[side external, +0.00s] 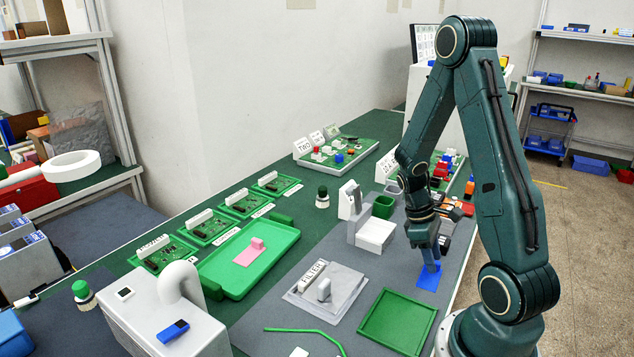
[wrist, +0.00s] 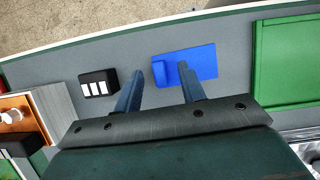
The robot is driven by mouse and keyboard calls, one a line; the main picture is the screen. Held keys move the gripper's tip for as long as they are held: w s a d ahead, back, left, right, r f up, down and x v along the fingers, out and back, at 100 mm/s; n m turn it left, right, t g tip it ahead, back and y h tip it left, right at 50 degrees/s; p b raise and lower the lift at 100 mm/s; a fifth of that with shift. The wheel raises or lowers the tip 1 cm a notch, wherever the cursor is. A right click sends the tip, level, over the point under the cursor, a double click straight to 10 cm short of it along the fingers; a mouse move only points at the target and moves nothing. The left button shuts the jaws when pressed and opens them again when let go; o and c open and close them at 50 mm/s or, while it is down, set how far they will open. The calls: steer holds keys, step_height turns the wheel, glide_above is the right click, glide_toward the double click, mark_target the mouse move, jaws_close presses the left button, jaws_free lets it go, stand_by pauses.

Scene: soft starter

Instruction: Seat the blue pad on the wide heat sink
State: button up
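The blue pad (side external: 428,278) lies flat on the grey mat, with a small raised tab at one end. It also shows in the wrist view (wrist: 203,63). My gripper (side external: 431,262) points down at the pad. In the wrist view my gripper (wrist: 162,78) is open, its two fingers apart with the tab in line with the gap between them. I cannot tell whether the fingers touch the pad. A pale grey block with a finely lined top (wrist: 54,112) stands at the left of the wrist view; I cannot tell whether it is the wide heat sink.
A black block with white marks (wrist: 98,83) sits left of the fingers. An empty green tray (side external: 398,320) is near the pad. A grey plate labelled FILTER (side external: 325,292), a white block (side external: 375,235) and a green tray with a pink pad (side external: 249,252) lie farther left.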

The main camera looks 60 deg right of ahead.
steer(key=shift+s+f, duration=0.1)
steer(key=shift+f, duration=0.1)
stand_by(0.4)
jaws_close()
steer(key=shift+r, duration=0.15)
step_height(320, 180, up, 20)
stand_by(0.9)
stand_by(0.4)
